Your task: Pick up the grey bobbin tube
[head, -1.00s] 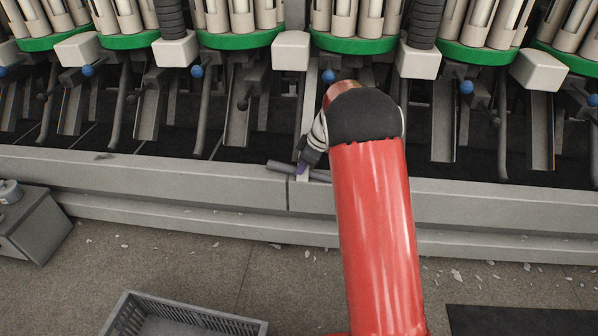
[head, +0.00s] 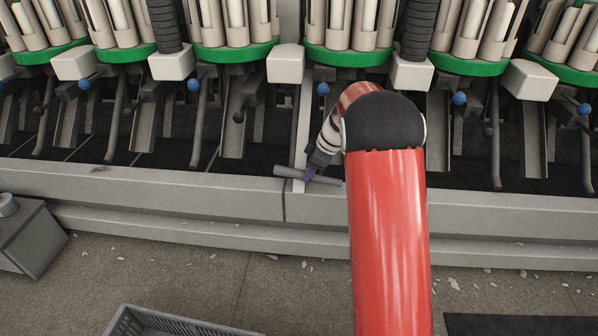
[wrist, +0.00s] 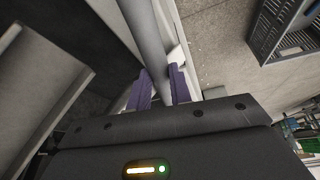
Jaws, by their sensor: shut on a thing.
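The grey bobbin tube (head: 292,172) is a slim cylinder at the machine's front ledge, lying roughly crosswise in the head view. My gripper (head: 309,174) is at its middle, with the tube's ends showing on both sides of the fingers. In the wrist view the tube (wrist: 146,35) runs up and away between the two purple fingers of my gripper (wrist: 160,88), which are shut on it. I cannot tell whether the tube still touches the ledge.
The grey ledge (head: 150,187) runs across the front of the machine. Chutes and levers with blue knobs (head: 323,89) stand behind it. A grey crate (head: 170,322) is on the floor in front, and a grey box (head: 28,238) is at the left.

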